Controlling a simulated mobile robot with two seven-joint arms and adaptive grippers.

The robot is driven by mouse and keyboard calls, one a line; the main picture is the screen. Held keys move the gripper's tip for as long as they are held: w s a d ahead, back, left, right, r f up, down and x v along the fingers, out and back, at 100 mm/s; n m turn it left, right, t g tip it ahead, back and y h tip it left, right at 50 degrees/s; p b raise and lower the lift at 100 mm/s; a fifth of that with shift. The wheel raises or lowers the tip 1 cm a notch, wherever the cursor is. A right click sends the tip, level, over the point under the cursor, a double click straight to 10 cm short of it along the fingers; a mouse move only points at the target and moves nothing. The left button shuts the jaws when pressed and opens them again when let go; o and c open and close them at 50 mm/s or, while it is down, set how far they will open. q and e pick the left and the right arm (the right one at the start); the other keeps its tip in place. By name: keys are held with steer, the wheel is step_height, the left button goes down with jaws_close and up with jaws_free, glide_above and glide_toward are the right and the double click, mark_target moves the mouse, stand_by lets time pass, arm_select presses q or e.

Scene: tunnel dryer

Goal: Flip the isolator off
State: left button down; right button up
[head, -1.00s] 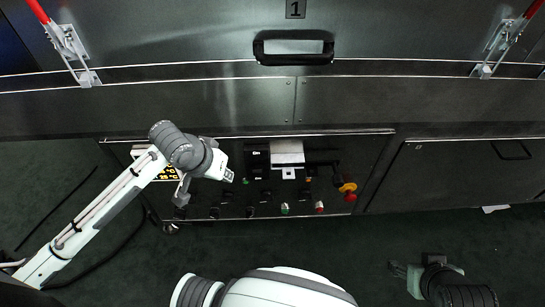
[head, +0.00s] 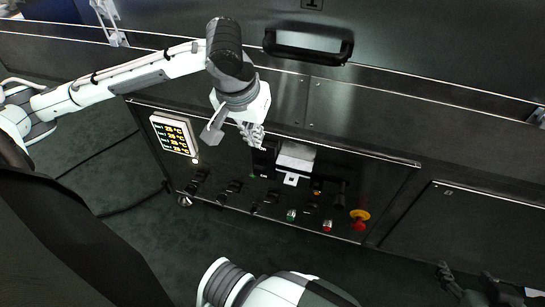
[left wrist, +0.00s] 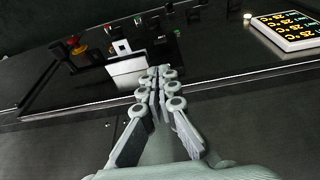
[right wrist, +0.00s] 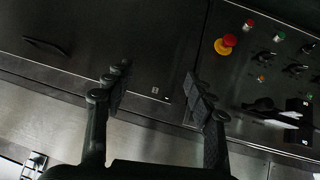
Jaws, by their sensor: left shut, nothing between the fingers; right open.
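A dark control panel (head: 235,175) carries the switches; I cannot tell for sure which one is the isolator. A black lever-like handle (head: 340,196) sits to the right of a white box (head: 296,155); the handle also shows in the right wrist view (right wrist: 264,107). My left gripper (head: 255,136) is shut and empty, just above and left of the white box. In the left wrist view its fingertips (left wrist: 161,73) overlap the white box's edge (left wrist: 126,70); contact cannot be told. My right gripper (right wrist: 155,80) is open and empty, low at the right in the head view.
The panel has a red and yellow emergency stop (head: 359,218), several black knobs (head: 232,189), a green button (head: 291,215) and a lit temperature display (head: 173,135). A black door handle (head: 308,46) sticks out above. The dark floor in front is mostly clear.

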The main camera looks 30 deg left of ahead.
arm_select(q)
steer(key=shift+s+r, duration=0.1)
steer(key=shift+r, duration=0.05)
arm_select(e)
steer(key=shift+w+d+r, duration=0.15)
steer(key=shift+w+r, duration=0.05)
arm_select(q)
steer(key=b, duration=0.2)
glide_toward(261, 163)
steer(key=f, duration=0.1)
steer(key=b+x, duration=0.1)
steer(key=x, duration=0.3)
steer(key=shift+w+f, duration=0.3)
steer(key=shift+f, duration=0.05)
arm_select(e)
steer(key=w+a+r+n+t+y, duration=0.1)
steer(key=w+a+r+t+y, duration=0.3)
steer(key=a+r+t, duration=0.3)
step_height(261, 163, up, 5)
steer(key=shift+w+a+r+y, duration=0.25)
steer(key=shift+w+a, duration=0.35)
steer(key=shift+a, duration=0.6)
steer(key=shift+f, duration=0.15)
